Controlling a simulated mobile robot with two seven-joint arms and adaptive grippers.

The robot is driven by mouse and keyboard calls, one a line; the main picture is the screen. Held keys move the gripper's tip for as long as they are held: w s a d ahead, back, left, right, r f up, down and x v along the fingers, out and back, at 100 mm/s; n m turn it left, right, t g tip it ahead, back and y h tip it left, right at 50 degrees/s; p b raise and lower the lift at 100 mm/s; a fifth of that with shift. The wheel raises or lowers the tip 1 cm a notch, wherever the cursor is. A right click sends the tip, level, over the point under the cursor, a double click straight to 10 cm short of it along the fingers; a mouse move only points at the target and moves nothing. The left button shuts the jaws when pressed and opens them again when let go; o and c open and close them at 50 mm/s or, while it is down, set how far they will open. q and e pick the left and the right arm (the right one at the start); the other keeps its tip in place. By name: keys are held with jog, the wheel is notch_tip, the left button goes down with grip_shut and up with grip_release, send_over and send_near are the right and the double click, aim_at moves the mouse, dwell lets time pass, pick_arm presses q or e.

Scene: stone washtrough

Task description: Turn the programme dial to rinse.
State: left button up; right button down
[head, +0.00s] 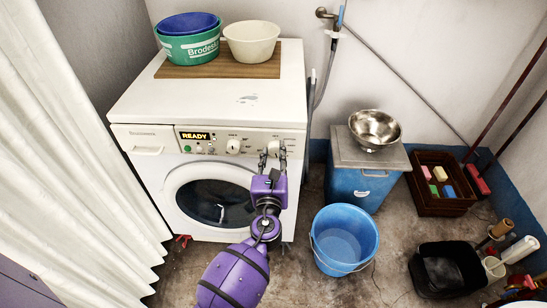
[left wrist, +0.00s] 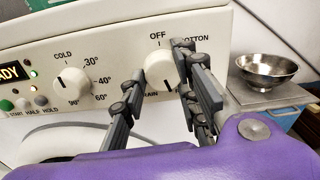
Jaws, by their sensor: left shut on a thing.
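The programme dial (left wrist: 160,68) is a round white knob on the washing machine's front panel, with OFF above it, COTTON at its upper right and a partly hidden label ending in RAIN below. No rinse label is readable; the fingers cover part of the ring of labels. My left gripper (head: 273,153) is at the panel's right end, its grey fingers on either side of the dial and shut on it. The white washing machine (head: 222,105) shows READY on its display (head: 195,136). My right gripper is not in view.
A temperature knob (left wrist: 72,81) sits left of the dial, with small buttons (left wrist: 22,104) beyond it. A blue bucket (head: 344,238) and a lidded blue box (head: 358,185) with a steel bowl (head: 375,128) stand to the right. A white curtain (head: 70,150) hangs at the left.

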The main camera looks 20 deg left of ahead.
pick_arm(q)
jog(key=shift+a+f+n, duration=0.1)
jog(key=shift+a+n, duration=0.05)
jog(key=shift+n, duration=0.15)
jog(key=o, duration=1)
jog(key=shift+a, duration=0.1)
jog(key=shift+o, duration=0.2)
jog(key=v, duration=1.2)
